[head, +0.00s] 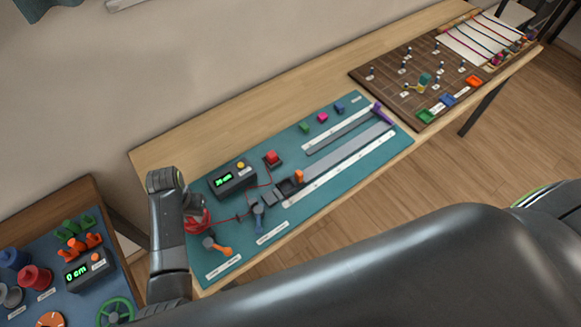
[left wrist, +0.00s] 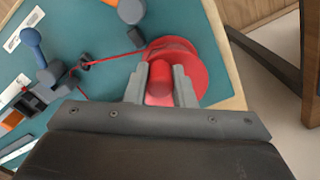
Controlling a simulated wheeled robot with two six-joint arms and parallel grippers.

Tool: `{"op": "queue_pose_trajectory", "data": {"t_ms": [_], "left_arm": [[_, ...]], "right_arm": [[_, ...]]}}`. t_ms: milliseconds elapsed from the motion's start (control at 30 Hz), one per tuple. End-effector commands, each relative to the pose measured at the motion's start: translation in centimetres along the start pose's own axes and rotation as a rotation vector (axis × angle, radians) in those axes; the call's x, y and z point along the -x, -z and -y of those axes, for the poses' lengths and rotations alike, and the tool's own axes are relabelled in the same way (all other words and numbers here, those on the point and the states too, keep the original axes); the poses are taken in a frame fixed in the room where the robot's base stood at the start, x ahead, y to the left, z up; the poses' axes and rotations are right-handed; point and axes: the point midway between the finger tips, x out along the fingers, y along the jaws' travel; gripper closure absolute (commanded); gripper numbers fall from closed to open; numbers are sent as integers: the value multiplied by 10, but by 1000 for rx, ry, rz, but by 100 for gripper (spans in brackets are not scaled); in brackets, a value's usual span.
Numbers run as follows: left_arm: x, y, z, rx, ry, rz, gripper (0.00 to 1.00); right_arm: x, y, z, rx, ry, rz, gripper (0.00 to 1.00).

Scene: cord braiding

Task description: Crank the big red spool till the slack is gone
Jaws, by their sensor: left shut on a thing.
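The big red spool (left wrist: 205,58) lies at the corner of the teal mat in the left wrist view. In the head view the spool (head: 199,222) is partly hidden by my left gripper (head: 194,207). My left gripper (left wrist: 160,87) is shut on the spool's upright red crank knob (left wrist: 160,74), one finger on each side. A red cord (left wrist: 118,58) runs fairly straight from the spool to a small dark guide (left wrist: 84,63), then bends beyond it. My right gripper is not in view.
An orange-ended lever (head: 222,250) stands close to the spool. A blue-handled part (head: 257,215), a display box (head: 232,180) with green digits and a red button (head: 272,157) share the teal mat (head: 350,165). Long grey tracks (head: 345,155) fill its right side.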

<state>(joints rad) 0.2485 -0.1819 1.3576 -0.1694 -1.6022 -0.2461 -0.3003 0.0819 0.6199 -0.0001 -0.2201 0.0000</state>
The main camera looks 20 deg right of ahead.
Motion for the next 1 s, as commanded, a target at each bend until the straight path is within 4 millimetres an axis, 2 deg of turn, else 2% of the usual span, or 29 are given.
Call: {"op": "queue_pose_trajectory", "data": {"t_ms": [367, 667, 833, 1000], "left_arm": [[0, -1, 4, 0, 1, -2, 100], [1, -4, 30, 0, 6, -2, 100], [2, 9, 47, 0, 6, -2, 100], [1, 31, 51, -1, 3, -2, 100]], "right_arm": [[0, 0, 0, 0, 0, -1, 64], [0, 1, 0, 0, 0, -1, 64], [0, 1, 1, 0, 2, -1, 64], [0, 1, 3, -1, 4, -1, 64]]}}
